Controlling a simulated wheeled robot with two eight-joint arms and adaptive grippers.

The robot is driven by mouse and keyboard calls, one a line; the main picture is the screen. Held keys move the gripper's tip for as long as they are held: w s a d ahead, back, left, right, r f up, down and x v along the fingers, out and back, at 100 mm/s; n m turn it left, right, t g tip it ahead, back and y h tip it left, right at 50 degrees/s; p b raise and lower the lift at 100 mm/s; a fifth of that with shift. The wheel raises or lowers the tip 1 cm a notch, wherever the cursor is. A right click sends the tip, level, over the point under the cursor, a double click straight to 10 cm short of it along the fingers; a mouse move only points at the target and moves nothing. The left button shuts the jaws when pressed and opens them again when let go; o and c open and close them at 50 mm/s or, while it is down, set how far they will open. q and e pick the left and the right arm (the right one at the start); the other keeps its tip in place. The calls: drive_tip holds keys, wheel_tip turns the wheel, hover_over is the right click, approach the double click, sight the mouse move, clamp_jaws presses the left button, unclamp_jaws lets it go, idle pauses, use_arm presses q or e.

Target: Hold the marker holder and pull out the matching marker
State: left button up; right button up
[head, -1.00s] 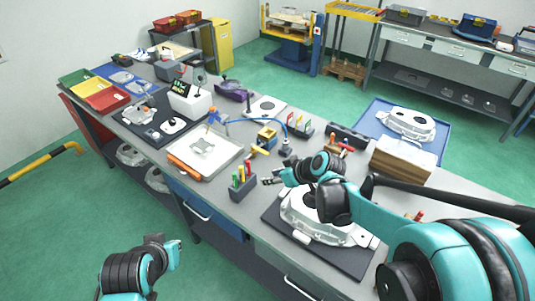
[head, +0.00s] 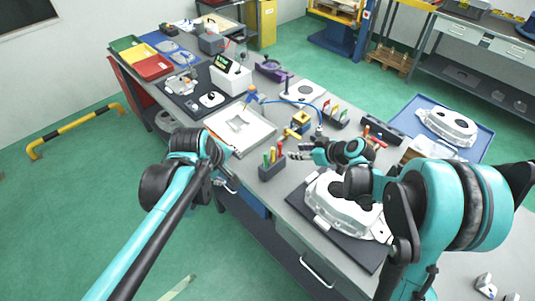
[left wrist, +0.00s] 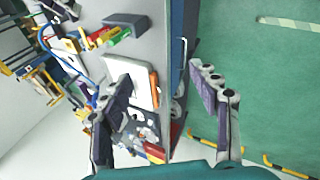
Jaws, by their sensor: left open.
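The marker holder (head: 271,171) is a small dark grey block at the table's front edge, with green, yellow and red markers (head: 273,156) standing in it. It also shows at the top of the left wrist view (left wrist: 126,20). My left gripper (head: 228,168) is in front of the table edge, left of the holder and apart from it. Its two fingers (left wrist: 160,76) are spread and empty. My right gripper (head: 298,153) is over the table just right of the holder; its finger opening is too small to make out.
A white tray (head: 262,133) lies left of the holder. A yellow block (head: 300,119) and a rack with coloured pieces (head: 336,121) stand behind. A large casting (head: 330,208) on a dark mat lies to the right, under my right arm. Open floor lies left of the table.

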sight(266, 153)
use_arm(q)
drive_tip(key=w+d+f+n, duration=0.3)
drive_tip(key=w+f+n, duration=0.1)
drive_tip(key=w+n, duration=0.1)
drive_tip(key=w+d+f+n+g+h, duration=0.1)
drive_tip(key=w+d+f+n, duration=0.2)
drive_tip(key=w+f+n, duration=0.1)
drive_tip(key=w+d+f+n+g, duration=0.1)
drive_tip(key=w+d+f+n, duration=0.3)
drive_tip(key=w+n, duration=0.1)
drive_tip(key=shift+w+n+h, duration=0.3)
drive_tip(key=shift+w+n, duration=0.1)
drive_tip(key=shift+w, duration=0.45)
drive_tip(key=shift+w+d+f+n, duration=0.25)
drive_tip(key=shift+d+f+n, duration=0.05)
drive_tip(key=shift+f, duration=0.3)
drive_tip(key=x, duration=0.7)
drive_tip(key=shift+s+f, duration=0.1)
drive_tip(key=shift+f, duration=0.05)
